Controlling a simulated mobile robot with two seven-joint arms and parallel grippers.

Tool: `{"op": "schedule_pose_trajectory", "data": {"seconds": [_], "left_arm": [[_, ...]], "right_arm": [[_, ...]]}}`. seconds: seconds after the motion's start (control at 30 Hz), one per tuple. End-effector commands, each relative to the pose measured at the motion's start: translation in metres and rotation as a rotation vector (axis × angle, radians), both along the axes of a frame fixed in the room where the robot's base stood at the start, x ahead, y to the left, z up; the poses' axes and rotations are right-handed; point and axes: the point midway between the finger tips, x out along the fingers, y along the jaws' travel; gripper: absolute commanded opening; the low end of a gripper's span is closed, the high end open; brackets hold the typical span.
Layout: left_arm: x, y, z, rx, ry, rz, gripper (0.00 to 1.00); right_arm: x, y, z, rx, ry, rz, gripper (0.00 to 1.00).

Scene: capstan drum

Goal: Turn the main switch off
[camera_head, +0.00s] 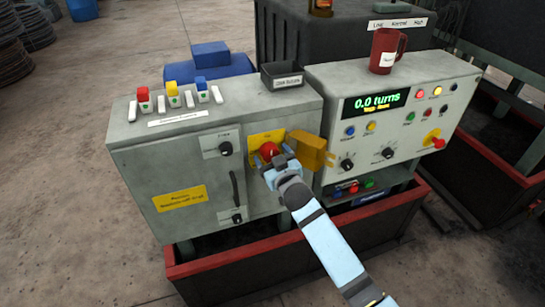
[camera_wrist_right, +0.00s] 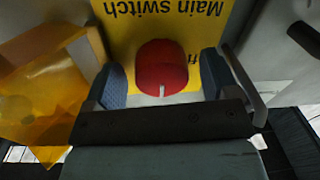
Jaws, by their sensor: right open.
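The main switch is a red round knob (camera_head: 267,149) on a yellow plate (camera_head: 262,137) on the front of the grey cabinet. In the right wrist view the red knob (camera_wrist_right: 161,68) shows a pale mark at its lower edge, and the yellow plate (camera_wrist_right: 165,12) reads "Main switch" upside down. My right gripper (camera_head: 270,155) is at the knob with its fingers open, one on each side. In the wrist view gaps show between the knob and both fingers. A see-through amber cover (camera_head: 313,150) stands swung aside to the right of the plate. My left gripper is out of view.
The amber cover (camera_wrist_right: 45,90) is close beside one finger in the wrist view. A black handle (camera_head: 234,189) and a black knob (camera_head: 225,149) are left of the switch. A console (camera_head: 330,110) with a lit "0.0 turns" display and a red mug (camera_head: 383,52) stands right.

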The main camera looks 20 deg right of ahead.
Motion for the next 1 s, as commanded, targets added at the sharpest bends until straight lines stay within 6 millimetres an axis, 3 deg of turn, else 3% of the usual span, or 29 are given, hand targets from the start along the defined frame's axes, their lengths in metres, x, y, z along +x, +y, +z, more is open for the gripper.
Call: {"op": "schedule_pose_trajectory", "data": {"seconds": [0.07, 0.3, 0.67, 1.0], "left_arm": [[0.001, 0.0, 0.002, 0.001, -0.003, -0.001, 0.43], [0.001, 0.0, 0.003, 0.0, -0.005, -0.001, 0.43], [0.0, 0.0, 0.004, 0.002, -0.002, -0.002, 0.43], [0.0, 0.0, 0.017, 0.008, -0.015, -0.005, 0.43]], "right_arm": [[0.0, 0.0, 0.0, 0.0, 0.0, 0.0, 0.81], [0.0, 0.0, 0.0, 0.0, 0.0, 0.0, 0.32], [0.0, 0.0, 0.001, -0.05, -0.001, 0.0, 0.32], [0.0, -0.001, 0.003, -0.289, -0.008, 0.0, 0.32]]}}
